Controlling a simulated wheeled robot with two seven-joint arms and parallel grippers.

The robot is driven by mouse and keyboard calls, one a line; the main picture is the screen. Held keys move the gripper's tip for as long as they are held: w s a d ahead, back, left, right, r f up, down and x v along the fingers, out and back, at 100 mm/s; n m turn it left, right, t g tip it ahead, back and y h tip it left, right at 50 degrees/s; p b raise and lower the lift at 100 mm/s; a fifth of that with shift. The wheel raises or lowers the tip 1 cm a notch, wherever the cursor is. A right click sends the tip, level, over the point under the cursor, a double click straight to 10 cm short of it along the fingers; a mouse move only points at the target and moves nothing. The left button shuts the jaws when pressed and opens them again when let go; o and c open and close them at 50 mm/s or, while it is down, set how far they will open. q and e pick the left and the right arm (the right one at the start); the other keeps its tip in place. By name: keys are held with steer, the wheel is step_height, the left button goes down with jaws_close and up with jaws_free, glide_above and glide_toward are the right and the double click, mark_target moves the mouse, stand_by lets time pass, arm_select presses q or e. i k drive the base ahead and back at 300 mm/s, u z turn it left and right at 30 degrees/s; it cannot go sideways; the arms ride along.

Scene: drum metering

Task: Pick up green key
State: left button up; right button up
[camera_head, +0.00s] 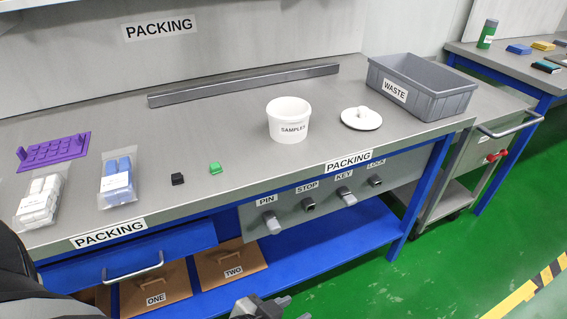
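The green key (215,168) is a small green block with a raised top. It lies on the grey packing table, right of a similar black block (177,179).
A blue-filled bag (117,183), a white-filled bag (40,200) and a purple rack (54,150) lie at left. A white SAMPLES tub (289,124), a lid (361,119) and a grey WASTE bin (425,88) are at right. Knobs line the table front.

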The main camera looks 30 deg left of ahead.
mark_target(215, 168)
steer(key=z, duration=1.15)
steer(key=k, duration=0.75)
steer(key=u, duration=1.3)
